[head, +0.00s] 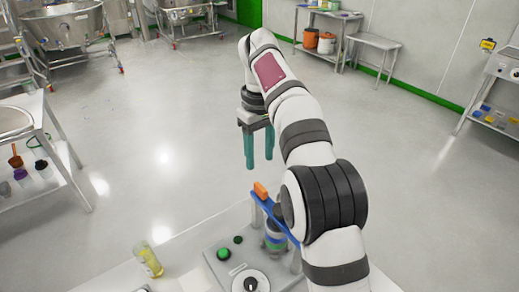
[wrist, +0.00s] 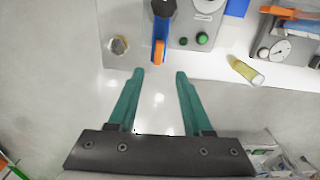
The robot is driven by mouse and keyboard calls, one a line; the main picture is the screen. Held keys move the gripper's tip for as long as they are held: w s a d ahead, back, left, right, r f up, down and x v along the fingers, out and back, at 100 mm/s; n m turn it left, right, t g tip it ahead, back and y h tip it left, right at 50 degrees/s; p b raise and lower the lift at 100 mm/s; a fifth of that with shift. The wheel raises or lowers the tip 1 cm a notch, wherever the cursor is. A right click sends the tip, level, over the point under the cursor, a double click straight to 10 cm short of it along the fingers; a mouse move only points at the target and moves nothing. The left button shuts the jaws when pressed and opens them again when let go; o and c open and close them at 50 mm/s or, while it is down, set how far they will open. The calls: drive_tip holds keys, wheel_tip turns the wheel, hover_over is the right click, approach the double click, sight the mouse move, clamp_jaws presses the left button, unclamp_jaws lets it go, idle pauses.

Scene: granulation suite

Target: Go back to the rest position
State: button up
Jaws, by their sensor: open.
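My gripper (head: 259,163) hangs pointing down at the end of my raised arm, over open floor beyond the far edge of the worktable. Its two teal fingers are apart with nothing between them. In the wrist view my gripper (wrist: 160,73) is also open and empty, with grey floor between its fingers. A blue lever with an orange end (head: 261,190) is on the table side of the gripper. It also shows in the wrist view (wrist: 159,45), ahead of the fingertips and apart from them.
The worktable holds a grey control box (head: 224,267) with a green button (head: 223,254) and a yellow vial (head: 148,260). A device with a dial (wrist: 282,47) stands at the wrist view's upper right. A shelf cart (head: 62,160) is at left. The middle floor is clear.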

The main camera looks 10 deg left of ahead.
drive_tip(key=shift+r, duration=0.85)
drive_tip(key=s+d+r+m, duration=0.1)
drive_tip(key=s+d+m, duration=0.6)
drive_tip(key=s+d, duration=0.7)
drive_tip(key=s+f+m+y, duration=0.1)
drive_tip(key=s+f+m, duration=0.3)
drive_tip(key=s, duration=0.5)
drive_tip(key=s+d+f+m, duration=0.1)
drive_tip(key=s+f+m, duration=0.2)
drive_tip(key=s+f, duration=0.3)
drive_tip(key=s, duration=0.4)
drive_tip(key=shift+s+m+y, duration=0.25)
drive_tip(key=shift+m+y, duration=0.15)
